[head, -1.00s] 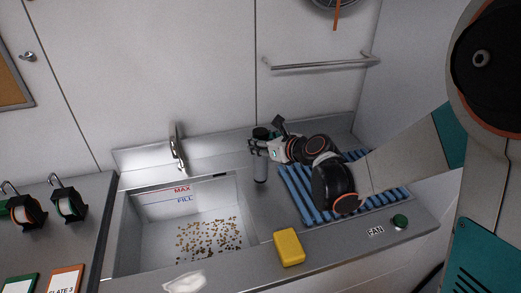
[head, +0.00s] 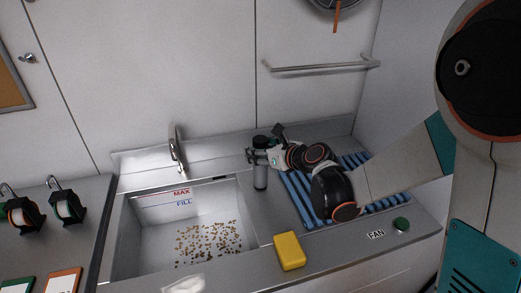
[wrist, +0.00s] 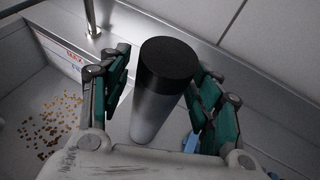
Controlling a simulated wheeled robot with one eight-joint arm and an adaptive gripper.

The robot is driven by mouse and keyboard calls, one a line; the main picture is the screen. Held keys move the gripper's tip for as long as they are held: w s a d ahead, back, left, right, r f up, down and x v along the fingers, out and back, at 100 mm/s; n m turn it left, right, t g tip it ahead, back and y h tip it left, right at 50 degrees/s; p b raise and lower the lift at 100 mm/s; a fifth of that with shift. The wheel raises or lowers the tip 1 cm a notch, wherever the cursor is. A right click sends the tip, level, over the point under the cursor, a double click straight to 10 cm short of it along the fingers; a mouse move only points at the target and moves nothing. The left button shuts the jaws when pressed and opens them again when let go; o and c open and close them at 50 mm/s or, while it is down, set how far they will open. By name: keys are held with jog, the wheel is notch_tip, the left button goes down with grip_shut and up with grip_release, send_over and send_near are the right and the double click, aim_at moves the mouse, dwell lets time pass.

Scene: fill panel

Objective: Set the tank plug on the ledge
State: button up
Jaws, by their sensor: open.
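A grey cylinder with a black top (head: 260,176) stands upright on the steel counter, just right of the sink. It also shows in the wrist view (wrist: 160,95), between my fingers. My gripper (head: 259,156) is open around its upper part, with a visible gap on the left side; contact on the right is unclear. The ledge may be the raised steel strip (head: 215,148) behind the sink, though nothing marks it. I cannot pick out a tank plug for certain. The sink (head: 150,255) has MAX and FILL marks on its back wall and brown bits on its floor.
A faucet (head: 176,150) rises behind the sink. A blue ribbed mat (head: 297,190) lies under my arm at the right. A wall rail (head: 320,68) is above.

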jog(key=s+d+r+n+g+h+p, duration=0.1)
jog(key=s+d+r+n+h, duration=0.1)
jog(key=s+d+n, duration=0.4)
jog(key=s+d+r+n+g+h+p, duration=0.1)
jog(key=s+d+r+n+h, duration=0.2)
jog(key=s+d+n, duration=0.4)
jog(key=s+d+r+n+g+h+p, duration=0.1)
jog(key=s+d+r+n+h, duration=0.2)
jog(key=s+n, duration=1.2)
jog(key=s+d, duration=0.3)
jog(key=shift+d+g, duration=0.25)
jog(key=shift+g, duration=0.15)
jog(key=shift+r, duration=0.1)
